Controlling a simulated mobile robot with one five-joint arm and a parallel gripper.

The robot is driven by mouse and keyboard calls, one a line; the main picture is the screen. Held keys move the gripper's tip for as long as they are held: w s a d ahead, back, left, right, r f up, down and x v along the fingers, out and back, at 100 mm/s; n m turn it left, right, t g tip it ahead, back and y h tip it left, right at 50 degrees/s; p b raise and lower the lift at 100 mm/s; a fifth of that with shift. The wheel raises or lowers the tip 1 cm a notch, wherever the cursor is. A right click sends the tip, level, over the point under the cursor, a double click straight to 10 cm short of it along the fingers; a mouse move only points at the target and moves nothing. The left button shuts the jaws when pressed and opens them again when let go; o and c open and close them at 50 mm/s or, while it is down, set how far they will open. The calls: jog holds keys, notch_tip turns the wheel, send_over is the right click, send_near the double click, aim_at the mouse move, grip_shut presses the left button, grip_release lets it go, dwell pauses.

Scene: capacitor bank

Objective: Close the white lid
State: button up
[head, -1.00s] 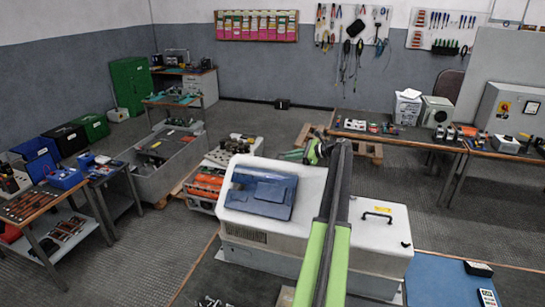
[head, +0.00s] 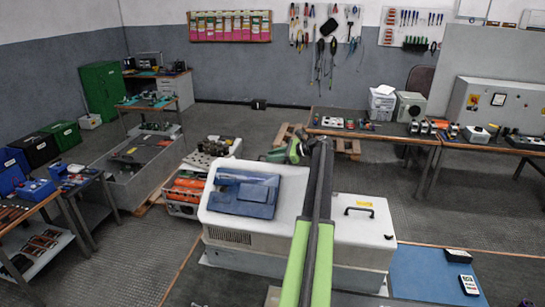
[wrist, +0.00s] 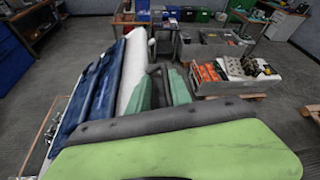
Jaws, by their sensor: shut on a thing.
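The white machine in the head view has a white lid (head: 285,190) with a blue panel (head: 243,193) set in it. In the wrist view the white lid (wrist: 131,75) is a pale strip with the blue panel (wrist: 92,95) at its left. My gripper (head: 297,150) is at the lid's far edge, near its right corner. In the wrist view its green fingers (wrist: 160,88) lie just right of the white strip. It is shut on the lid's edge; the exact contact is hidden. My arm covers part of the machine.
A white box section with a black handle (head: 359,210) adjoins the machine at the right. An orange-and-grey parts unit (head: 187,190) stands close at its left. A workbench (head: 370,131) stands behind to the right. Grey floor is open at the front left.

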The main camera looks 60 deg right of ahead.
jog(key=shift+a, duration=0.15)
jog(key=p+v, duration=0.6)
jog(key=v, duration=1)
jog(key=shift+s+r, duration=0.15)
jog(key=shift+s, duration=0.05)
jog(key=shift+s+d+r, duration=0.1)
jog(key=shift+s+d, duration=0.15)
jog(key=shift+s, duration=0.2)
